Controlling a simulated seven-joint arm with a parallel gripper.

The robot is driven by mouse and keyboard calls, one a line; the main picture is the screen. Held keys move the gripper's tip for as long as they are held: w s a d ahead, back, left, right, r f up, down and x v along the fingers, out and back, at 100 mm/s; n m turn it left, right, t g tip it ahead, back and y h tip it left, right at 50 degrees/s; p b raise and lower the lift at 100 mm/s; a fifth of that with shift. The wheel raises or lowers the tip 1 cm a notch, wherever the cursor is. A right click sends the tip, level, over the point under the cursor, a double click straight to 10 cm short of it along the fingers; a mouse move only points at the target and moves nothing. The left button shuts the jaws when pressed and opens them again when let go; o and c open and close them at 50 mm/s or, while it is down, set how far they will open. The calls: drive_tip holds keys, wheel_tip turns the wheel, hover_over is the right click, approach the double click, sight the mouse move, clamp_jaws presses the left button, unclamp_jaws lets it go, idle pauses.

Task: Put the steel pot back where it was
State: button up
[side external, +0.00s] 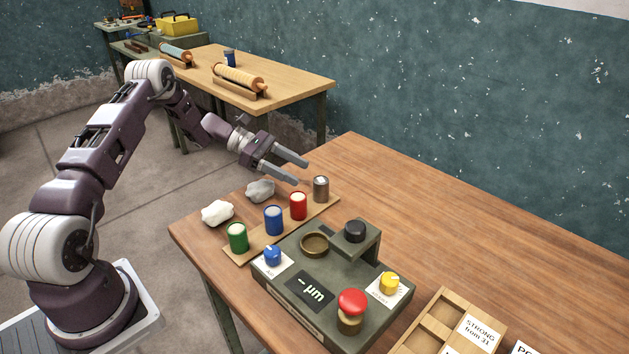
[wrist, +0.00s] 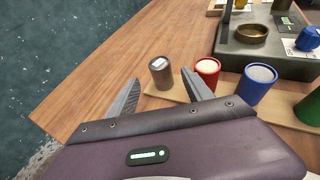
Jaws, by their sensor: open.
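The steel pot (side external: 321,189), a small grey-brown cylinder with a pale label on top, stands upright at the far end of a wooden strip (side external: 261,243). It also shows in the wrist view (wrist: 161,73). My gripper (side external: 306,172) is open and empty, just to the left of and above the pot in the side view. In the wrist view the pot appears between the two fingers and beyond them, with no clear contact. Red (side external: 298,206), blue (side external: 273,220) and green (side external: 238,238) pots stand upright in the same row.
A grey device (side external: 330,287) with a round brass ring (side external: 314,244), knobs and a red button stands beside the row. Two pale lumps (side external: 218,213) lie behind the row. A wooden compartment tray (side external: 440,318) is at the front right. The table's far right is clear.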

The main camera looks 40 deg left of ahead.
drive_tip(key=v, duration=0.4)
drive_tip(key=s+d+r+m+g+y, duration=0.3)
drive_tip(key=s+d+r+m, duration=0.4)
drive_tip(key=d+r, duration=0.25)
drive_tip(key=s+d+r+m+g+y, duration=0.2)
drive_tip(key=s+d+r+m+y, duration=0.1)
drive_tip(key=s+d+r+m, duration=0.55)
drive_tip(key=s+r+m+t+y, duration=0.1)
drive_tip(key=s+m+t+y, duration=0.1)
drive_tip(key=s, duration=0.7)
drive_tip(key=s+d+r+m+t+y, duration=0.1)
drive_tip(key=s+m+t+y, duration=0.1)
drive_tip(key=s+m+y, duration=0.2)
drive_tip(key=s+m, duration=0.2)
drive_tip(key=s, duration=0.2)
drive_tip(key=shift+s+d+r, duration=0.2)
drive_tip(key=shift+s+r, duration=0.1)
drive_tip(key=shift+s, duration=0.1)
